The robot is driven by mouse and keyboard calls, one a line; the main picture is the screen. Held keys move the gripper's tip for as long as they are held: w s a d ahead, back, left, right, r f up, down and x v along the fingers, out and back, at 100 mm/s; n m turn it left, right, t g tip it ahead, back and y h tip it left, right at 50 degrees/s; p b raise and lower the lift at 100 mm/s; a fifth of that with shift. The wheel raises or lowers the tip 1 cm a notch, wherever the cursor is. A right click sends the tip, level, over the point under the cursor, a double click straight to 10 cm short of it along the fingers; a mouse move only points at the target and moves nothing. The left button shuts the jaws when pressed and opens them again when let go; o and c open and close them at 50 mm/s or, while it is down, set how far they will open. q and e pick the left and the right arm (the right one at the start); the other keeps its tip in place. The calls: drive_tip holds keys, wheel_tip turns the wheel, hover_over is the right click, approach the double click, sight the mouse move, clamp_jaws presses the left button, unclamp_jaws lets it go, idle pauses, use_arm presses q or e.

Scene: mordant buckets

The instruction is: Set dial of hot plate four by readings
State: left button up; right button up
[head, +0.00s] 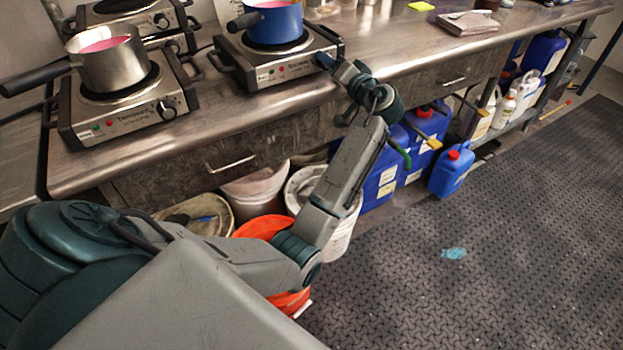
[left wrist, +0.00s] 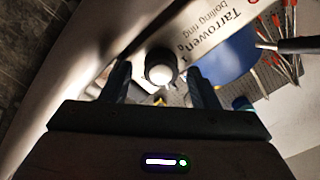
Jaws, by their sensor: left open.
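My left gripper (head: 328,63) is at the front right corner of the hot plate (head: 265,74) that bears a blue pot (head: 275,22) with pink liquid. In the left wrist view its open fingers (left wrist: 159,82) stand on either side of a round dial (left wrist: 160,67) with a pale, bright face. Contact cannot be told. The label "Tarrowen boiling ring" (left wrist: 205,30) shows beside the dial. The gripper hides that dial in the head view. Another hot plate (head: 120,122) with its dial (head: 167,108) bears a steel saucepan (head: 108,65). I see no number four or readings.
A third hot plate (head: 160,18) stands behind at the left. The steel bench (head: 400,45) bears a folded cloth (head: 468,23) and a yellow note (head: 421,6). Below are buckets (head: 255,190) and blue canisters (head: 452,168). The matted floor at right is mostly clear.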

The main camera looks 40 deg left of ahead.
use_arm(q)
drive_tip(key=n+b, duration=0.3)
drive_tip(key=n, duration=0.1)
drive_tip(key=n+b, duration=0.3)
drive_tip(key=n, duration=0.1)
drive_tip(key=shift+s+f, duration=0.1)
drive_tip(key=shift+f, duration=0.1)
drive_tip(key=n+b, duration=0.2)
drive_tip(key=n, duration=0.1)
drive_tip(key=shift+s+d+r+n, duration=0.15)
drive_tip(key=shift+d+n, duration=0.15)
drive_tip(key=shift+n, duration=0.2)
drive_tip(key=v, duration=1)
drive_tip(key=s+a+f+m+h, duration=0.1)
drive_tip(key=s+f+m+h, duration=0.3)
drive_tip(key=f, duration=1)
drive_tip(key=s+a+f+m+h, duration=0.1)
drive_tip(key=s+f+m+h, duration=0.3)
drive_tip(key=s+f, duration=0.6)
drive_tip(key=shift+a+f+m, duration=0.2)
drive_tip(key=shift+f+m, duration=0.3)
drive_tip(key=shift+f, duration=1.95)
drive_tip(key=shift+s, duration=0.1)
